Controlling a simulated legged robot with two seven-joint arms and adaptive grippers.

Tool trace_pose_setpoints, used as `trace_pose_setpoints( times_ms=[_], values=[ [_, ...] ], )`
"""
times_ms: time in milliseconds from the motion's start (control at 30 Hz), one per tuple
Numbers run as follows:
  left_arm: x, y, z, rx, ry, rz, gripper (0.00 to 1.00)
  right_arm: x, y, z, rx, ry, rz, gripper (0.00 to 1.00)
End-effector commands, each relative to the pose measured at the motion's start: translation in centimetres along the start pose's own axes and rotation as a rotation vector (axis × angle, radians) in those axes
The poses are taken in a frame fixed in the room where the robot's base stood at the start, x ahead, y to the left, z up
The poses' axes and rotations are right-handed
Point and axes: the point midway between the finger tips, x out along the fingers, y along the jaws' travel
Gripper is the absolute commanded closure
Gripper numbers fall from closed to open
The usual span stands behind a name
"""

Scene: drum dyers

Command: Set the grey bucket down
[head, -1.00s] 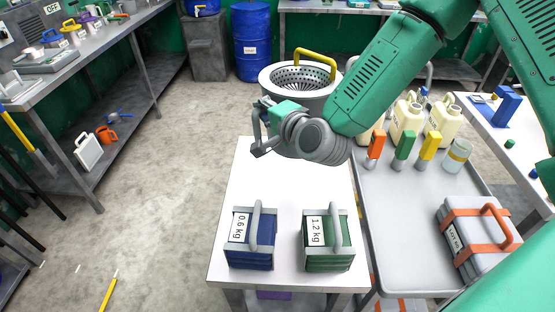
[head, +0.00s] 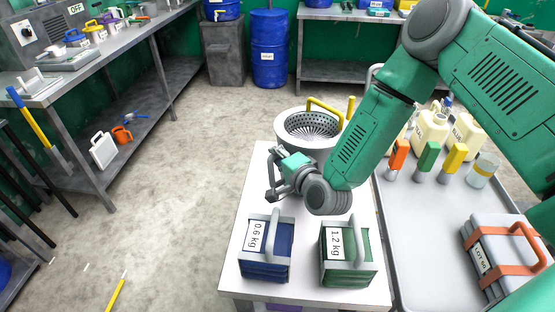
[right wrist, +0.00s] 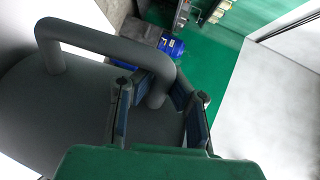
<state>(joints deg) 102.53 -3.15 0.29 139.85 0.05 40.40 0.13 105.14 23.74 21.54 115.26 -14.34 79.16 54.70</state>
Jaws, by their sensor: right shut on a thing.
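The grey bucket (head: 285,145) is at the far end of the white table (head: 247,190) in the head view. A perforated basket with yellow handles (head: 325,108) sits in its top. My right gripper (head: 273,186) is at the near side of the bucket. In the right wrist view, the bucket's dark grey wall (right wrist: 45,110) fills the left, and my right gripper (right wrist: 163,85) is shut on one end of its arched grey handle (right wrist: 115,38). The bucket's base is hidden, so I cannot tell whether it touches the table. My left gripper is not in view.
A blue 0.6 kg weight (head: 265,265) and a green 1.2 kg weight (head: 347,268) stand at the table's near end. To the right, a grey tray table (head: 415,240) holds colored-handled tools, a jar and a strapped case (head: 505,255). Open floor lies left.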

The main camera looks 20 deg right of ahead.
Motion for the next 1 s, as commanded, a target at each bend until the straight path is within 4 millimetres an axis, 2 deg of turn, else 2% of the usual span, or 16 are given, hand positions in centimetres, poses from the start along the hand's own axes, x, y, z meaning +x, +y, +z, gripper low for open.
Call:
trace_pose_setpoints(
  times_ms=[133, 400, 433, 467, 833, 1000],
  values=[
    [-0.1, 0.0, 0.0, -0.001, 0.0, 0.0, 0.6, 0.4, 1.3, 0.2, -0.003, 0.002, -0.006, 1.0],
    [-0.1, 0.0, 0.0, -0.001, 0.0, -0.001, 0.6, 0.4, 1.7, -0.2, 0.001, 0.002, -0.006, 1.0],
    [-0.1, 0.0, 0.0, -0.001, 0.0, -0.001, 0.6, 0.4, 1.9, -0.2, 0.004, 0.001, -0.001, 0.81],
    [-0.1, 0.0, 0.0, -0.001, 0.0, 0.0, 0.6, 0.4, 1.9, -0.2, 0.004, 0.001, -0.001, 0.71],
    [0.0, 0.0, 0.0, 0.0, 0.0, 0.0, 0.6, 0.1, 1.8, 0.0, 0.002, 0.001, 0.0, 0.71],
    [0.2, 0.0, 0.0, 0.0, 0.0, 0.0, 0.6, -2.1, 1.9, 0.1, 0.002, -0.001, 0.002, 0.71]
  ],
)
